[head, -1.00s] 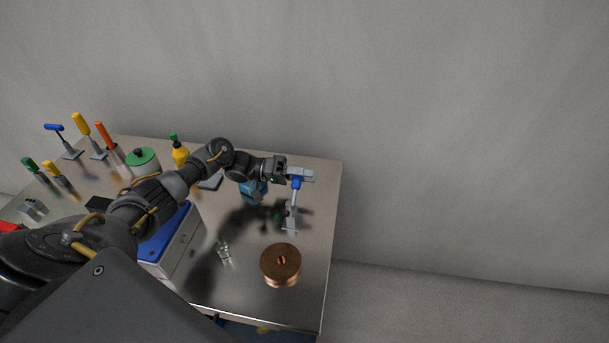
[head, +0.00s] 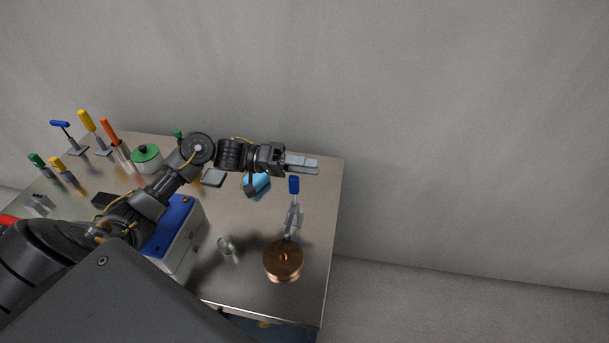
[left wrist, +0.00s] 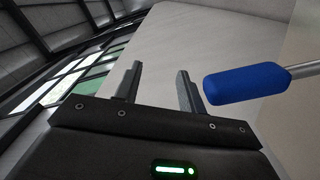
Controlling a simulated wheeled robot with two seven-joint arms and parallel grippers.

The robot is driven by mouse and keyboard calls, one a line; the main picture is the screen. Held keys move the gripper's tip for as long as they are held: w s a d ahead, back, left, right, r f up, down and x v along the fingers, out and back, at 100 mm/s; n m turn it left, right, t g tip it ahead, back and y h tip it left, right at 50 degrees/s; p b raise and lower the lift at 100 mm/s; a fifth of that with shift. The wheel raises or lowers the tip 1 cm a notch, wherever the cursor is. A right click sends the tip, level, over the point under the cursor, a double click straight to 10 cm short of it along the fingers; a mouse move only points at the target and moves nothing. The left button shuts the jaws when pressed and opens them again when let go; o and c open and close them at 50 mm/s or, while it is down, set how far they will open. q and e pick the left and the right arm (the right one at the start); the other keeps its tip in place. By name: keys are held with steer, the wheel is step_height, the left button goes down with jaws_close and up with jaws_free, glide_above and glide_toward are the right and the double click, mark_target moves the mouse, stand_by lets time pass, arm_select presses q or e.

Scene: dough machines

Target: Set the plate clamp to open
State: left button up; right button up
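A clamp with a blue-tipped handle (head: 294,186) and a small grey metal base (head: 292,217) stands near the right edge of the table. Its handle points up. My left gripper (head: 316,166) is just above and behind the handle tip in the head view, fingers pointing right. In the left wrist view my left gripper (left wrist: 160,72) has its two fingers apart with nothing between them. The blue grip (left wrist: 247,83) lies to the right of the fingers, outside the gap. My right gripper is not in view.
A copper-coloured round spool (head: 283,261) stands in front of the clamp. A blue-topped box (head: 172,226) is under my left arm. A green-lidded pot (head: 146,157) and several coloured handles (head: 88,121) stand at the left. A grey wall (head: 430,130) rises behind the table.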

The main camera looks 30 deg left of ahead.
arm_select(q)
steer(key=s+d+r, duration=0.3)
steer(key=s, duration=0.2)
steer(key=shift+s, duration=0.4)
